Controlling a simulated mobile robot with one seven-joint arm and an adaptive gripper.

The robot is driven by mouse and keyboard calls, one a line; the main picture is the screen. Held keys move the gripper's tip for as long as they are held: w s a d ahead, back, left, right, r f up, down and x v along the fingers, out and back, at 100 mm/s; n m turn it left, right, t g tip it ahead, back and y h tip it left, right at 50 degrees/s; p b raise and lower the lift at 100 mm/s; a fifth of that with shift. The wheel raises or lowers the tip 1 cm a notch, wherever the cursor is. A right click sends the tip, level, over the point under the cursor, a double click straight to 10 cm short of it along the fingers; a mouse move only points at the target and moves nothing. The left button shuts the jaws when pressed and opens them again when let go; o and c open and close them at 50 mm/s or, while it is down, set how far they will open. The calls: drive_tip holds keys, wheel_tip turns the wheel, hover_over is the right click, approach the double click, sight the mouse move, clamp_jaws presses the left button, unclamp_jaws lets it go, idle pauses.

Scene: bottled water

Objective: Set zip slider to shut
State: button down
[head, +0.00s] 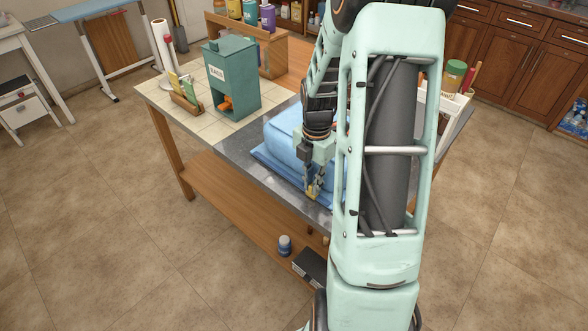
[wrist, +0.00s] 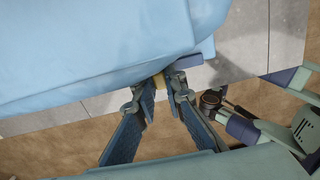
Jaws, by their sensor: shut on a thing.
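A light blue bag (head: 282,138) lies on the grey part of the table, partly hidden behind my arm. It fills the upper left of the wrist view (wrist: 100,45). My gripper (head: 313,190) is at the bag's near edge, pointing down. In the wrist view its two fingers are close together around a small yellow piece, which looks like the zip slider (wrist: 158,82), at the bag's edge. A short blue-violet strip (wrist: 188,62) sticks out beside the fingertips. The zip's track is not clearly visible.
A green dispenser box (head: 231,76) and a small wooden holder with packets (head: 187,101) stand on the tiled part of the table (head: 160,100). A white crate (head: 455,103) stands at the right.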

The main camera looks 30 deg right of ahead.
sight(325, 203)
drive_tip(key=shift+s+d, duration=0.3)
drive_tip(key=shift+s, duration=0.4)
drive_tip(key=shift+s+d, duration=0.25)
drive_tip(key=shift+s, duration=0.5)
drive_tip(key=shift+s+d, duration=0.3)
drive_tip(key=shift+s, duration=0.4)
drive_tip(key=c, duration=2)
unclamp_jaws()
drive_tip(key=shift+o, duration=0.2)
wheel_tip(325, 203, up, 12)
drive_tip(key=shift+w, duration=0.1)
